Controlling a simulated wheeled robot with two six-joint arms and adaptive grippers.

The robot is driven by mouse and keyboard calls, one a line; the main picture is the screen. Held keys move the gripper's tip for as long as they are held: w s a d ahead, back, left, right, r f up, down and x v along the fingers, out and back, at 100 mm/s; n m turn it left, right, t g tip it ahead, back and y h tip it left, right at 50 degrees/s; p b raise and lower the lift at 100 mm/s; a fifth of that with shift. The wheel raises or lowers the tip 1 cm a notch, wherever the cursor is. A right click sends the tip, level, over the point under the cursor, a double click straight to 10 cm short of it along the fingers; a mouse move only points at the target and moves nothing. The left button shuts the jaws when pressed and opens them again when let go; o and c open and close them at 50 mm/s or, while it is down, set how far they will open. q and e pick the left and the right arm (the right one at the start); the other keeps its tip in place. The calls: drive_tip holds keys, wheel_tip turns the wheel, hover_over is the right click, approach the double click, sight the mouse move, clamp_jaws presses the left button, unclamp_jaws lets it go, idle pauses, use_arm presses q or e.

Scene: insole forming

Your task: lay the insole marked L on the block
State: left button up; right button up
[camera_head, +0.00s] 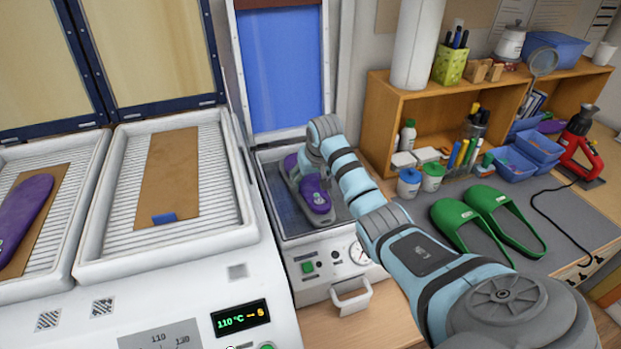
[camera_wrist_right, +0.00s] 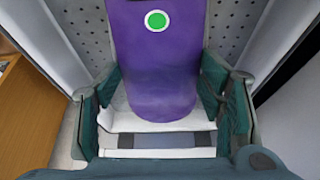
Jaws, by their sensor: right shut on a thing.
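A purple insole (camera_head: 316,198) with a pale mark is in the open press bay, at a grey block (camera_head: 295,190). More purple shows behind it, left of my wrist; I cannot tell whether it is the same insole. My right gripper (camera_head: 306,172) is over the block, partly hidden by its own wrist. In the right wrist view the gripper (camera_wrist_right: 160,100) is shut on the purple insole (camera_wrist_right: 152,65), which has a green dot and lies between the fingers. I cannot tell whether it rests fully on the block. My left gripper is out of view.
Another purple insole (camera_head: 22,215) lies on a brown board in the heater's left tray. The right tray holds a bare brown board (camera_head: 168,180) with a blue tab. The blue press membrane (camera_head: 285,70) stands raised behind the bay. Green slippers (camera_head: 480,218) lie at right.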

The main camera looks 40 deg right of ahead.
idle(0.4)
drive_tip(key=o, duration=1.1)
drive_tip(key=v, duration=1.2)
drive_tip(key=shift+w+a, duration=0.1)
drive_tip(key=shift+a, duration=0.05)
